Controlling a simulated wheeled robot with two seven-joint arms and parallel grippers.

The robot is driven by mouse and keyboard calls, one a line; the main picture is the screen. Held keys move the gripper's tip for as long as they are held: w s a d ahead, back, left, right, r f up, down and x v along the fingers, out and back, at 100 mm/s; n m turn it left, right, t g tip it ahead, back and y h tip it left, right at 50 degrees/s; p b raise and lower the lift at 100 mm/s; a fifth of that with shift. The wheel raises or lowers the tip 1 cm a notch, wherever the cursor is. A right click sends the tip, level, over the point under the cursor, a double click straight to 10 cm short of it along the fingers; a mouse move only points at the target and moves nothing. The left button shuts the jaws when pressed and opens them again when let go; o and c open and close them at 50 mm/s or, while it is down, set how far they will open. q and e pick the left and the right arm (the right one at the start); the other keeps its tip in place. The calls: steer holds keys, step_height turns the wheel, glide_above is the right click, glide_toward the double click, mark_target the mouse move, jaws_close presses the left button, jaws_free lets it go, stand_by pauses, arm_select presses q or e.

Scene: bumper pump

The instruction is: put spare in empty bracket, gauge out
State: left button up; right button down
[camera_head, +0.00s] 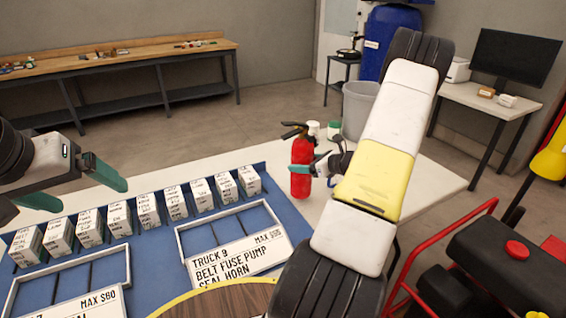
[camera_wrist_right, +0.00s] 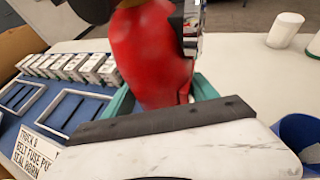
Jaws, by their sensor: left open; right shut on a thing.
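A red fire extinguisher (camera_head: 302,160) with a dark top stands upright in the head view, over the white table. My right gripper (camera_head: 309,170) is shut on its body from the right. In the right wrist view the red body (camera_wrist_right: 150,55) is between the teal fingers of the right gripper (camera_wrist_right: 165,95). Whether its base touches the table is unclear. Its gauge cannot be made out. No bracket can be made out in either view. My left gripper (camera_head: 92,195) is open and empty at the left, above the blue mat.
A row of labelled white boxes (camera_head: 149,209) stands on the blue mat (camera_head: 155,262), behind framed trays (camera_head: 181,238). White containers (camera_head: 334,130) stand behind the extinguisher. A blue cup-like thing (camera_wrist_right: 298,132) is close by. A red-framed cart (camera_head: 480,262) is at right. The floor behind is open.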

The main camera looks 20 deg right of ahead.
mark_target(302, 158)
steer(key=shift+w+d+f, duration=0.3)
steer(key=shift+w+f, duration=0.4)
steer(key=shift+f, duration=0.15)
steer(key=shift+w+d+f, duration=0.3)
steer(key=shift+w+f, duration=0.4)
steer(key=shift+f, duration=0.25)
steer(key=shift+c, duration=1.2)
jaws_free()
steer(key=shift+s+f, duration=0.15)
